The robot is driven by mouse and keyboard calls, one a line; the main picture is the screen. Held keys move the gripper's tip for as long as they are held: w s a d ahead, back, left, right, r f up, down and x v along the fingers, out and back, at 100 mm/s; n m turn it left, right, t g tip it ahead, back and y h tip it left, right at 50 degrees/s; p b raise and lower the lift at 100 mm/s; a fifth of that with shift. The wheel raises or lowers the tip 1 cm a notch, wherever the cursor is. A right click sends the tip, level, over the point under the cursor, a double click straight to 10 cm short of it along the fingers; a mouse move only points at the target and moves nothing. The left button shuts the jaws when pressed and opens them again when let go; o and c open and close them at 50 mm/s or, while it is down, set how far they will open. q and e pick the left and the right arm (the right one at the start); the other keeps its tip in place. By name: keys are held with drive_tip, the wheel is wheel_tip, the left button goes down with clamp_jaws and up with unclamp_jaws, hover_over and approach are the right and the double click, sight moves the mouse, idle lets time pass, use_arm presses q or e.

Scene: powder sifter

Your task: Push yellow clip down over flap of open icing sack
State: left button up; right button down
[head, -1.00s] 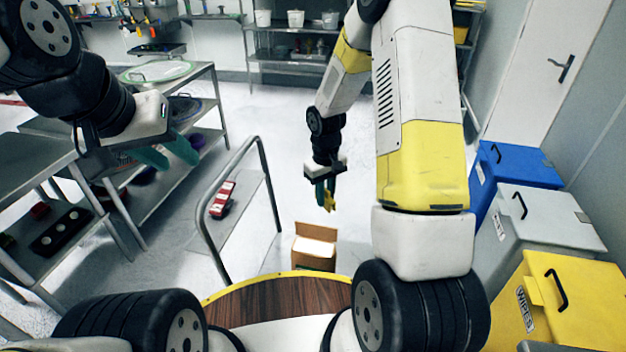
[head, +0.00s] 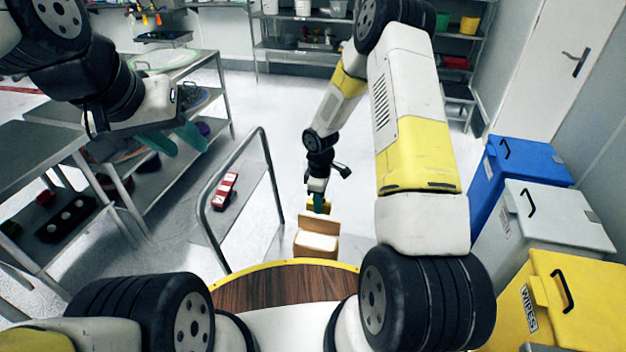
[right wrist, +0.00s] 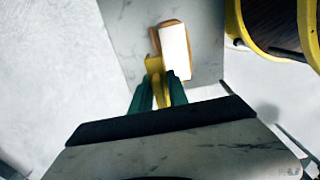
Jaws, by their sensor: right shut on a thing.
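The open icing sack (head: 316,243) is a small brown, box-shaped bag with a white top, in the lower middle of the head view. Its brown flap (head: 320,223) stands up at the far side. My right gripper (head: 319,203) is shut on the yellow clip (right wrist: 154,66), right by the top of the flap. The sack also shows in the right wrist view (right wrist: 175,50), just beyond the clip. I cannot tell whether the clip touches the flap. My left gripper (head: 175,140) is empty, its green fingers apart, by the shelving at the left.
A cart's grey rail (head: 208,225) rises left of the sack, with a red and white item (head: 226,191) lying behind it. Blue (head: 520,180), grey (head: 545,230) and yellow (head: 575,300) bins stand at right. Metal tables line the left. Floor beyond is clear.

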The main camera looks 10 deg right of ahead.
drive_tip(key=shift+f, duration=3.1)
drive_tip(key=c, duration=1.2)
unclamp_jaws()
